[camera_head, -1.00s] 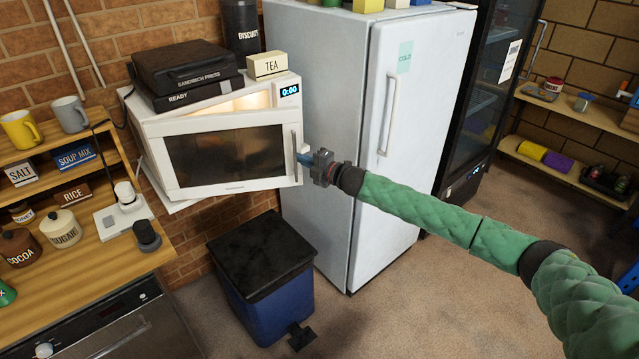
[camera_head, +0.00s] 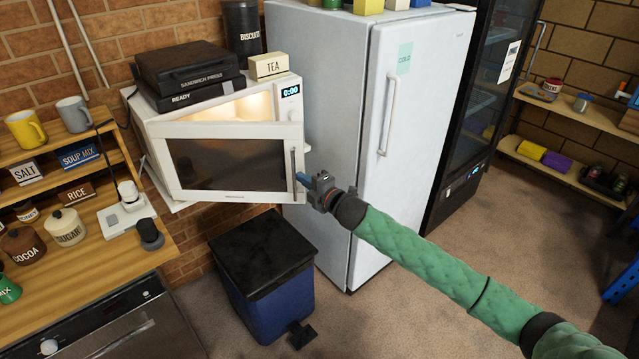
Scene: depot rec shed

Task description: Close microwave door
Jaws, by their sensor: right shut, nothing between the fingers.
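The white microwave (camera_head: 292,112) stands on a wall support with its door ajar. Its door (camera_head: 230,163) is hinged at the left, has a dark window and stands out toward me, showing the lit cavity (camera_head: 245,108) above its top edge. The vertical handle (camera_head: 293,172) is at the door's right edge. My left gripper is not in view.
A blue pedal bin (camera_head: 268,295) stands below the door. The white fridge (camera_head: 345,120) is close at the right. Open floor lies in front of the fridge.

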